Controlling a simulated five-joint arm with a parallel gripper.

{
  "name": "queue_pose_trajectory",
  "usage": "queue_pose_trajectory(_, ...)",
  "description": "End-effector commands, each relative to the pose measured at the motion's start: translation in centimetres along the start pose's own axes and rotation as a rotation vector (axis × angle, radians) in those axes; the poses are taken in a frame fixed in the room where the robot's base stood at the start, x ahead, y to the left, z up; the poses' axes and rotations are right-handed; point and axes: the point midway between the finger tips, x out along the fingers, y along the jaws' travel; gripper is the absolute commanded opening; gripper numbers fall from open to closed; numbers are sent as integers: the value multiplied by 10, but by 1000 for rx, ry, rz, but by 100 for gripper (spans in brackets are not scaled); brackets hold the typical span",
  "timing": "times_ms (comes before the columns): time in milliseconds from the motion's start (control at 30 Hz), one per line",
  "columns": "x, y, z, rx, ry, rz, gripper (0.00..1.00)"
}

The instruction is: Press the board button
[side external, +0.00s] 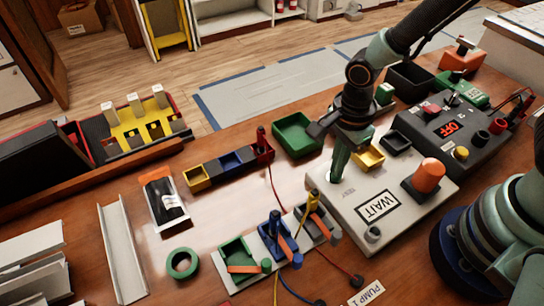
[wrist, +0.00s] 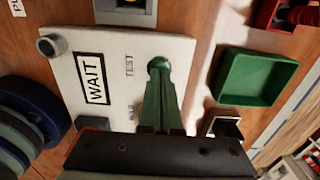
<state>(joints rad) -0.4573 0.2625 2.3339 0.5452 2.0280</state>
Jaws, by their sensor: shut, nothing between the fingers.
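A pale board (side external: 350,222) with a black-framed WAIT label (side external: 377,206) lies on the bench. It also shows in the wrist view (wrist: 125,48), with a TEST marking beside my fingers. I cannot tell which part is the board button. My gripper (side external: 337,178) is shut and empty, its green fingers pointing down at the board's far left part. In the wrist view the fingertips (wrist: 159,66) hide what is under them; contact is unclear.
A dark box with a red OFF display (side external: 450,127) sits to the right. Small fixtures with cables (side external: 277,238) lie left of the board.

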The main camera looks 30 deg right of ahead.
Motion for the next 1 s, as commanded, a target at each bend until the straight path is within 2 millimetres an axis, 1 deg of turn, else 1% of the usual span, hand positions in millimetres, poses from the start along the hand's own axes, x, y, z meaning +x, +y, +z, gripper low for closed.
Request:
queue_pose_trajectory(300, 20, 1, -1, 0, 1, 3, 0)
queue_pose_trajectory(633, 19, 3, -1, 0, 3, 7, 0)
queue_pose_trajectory(733, 15, 2, -1, 0, 3, 6, 0)
queue_pose_trajectory(833, 5, 1, -1, 0, 1, 3, 0)
queue_pose_trajectory(1000, -23, -2, 1, 0, -5, -11, 0)
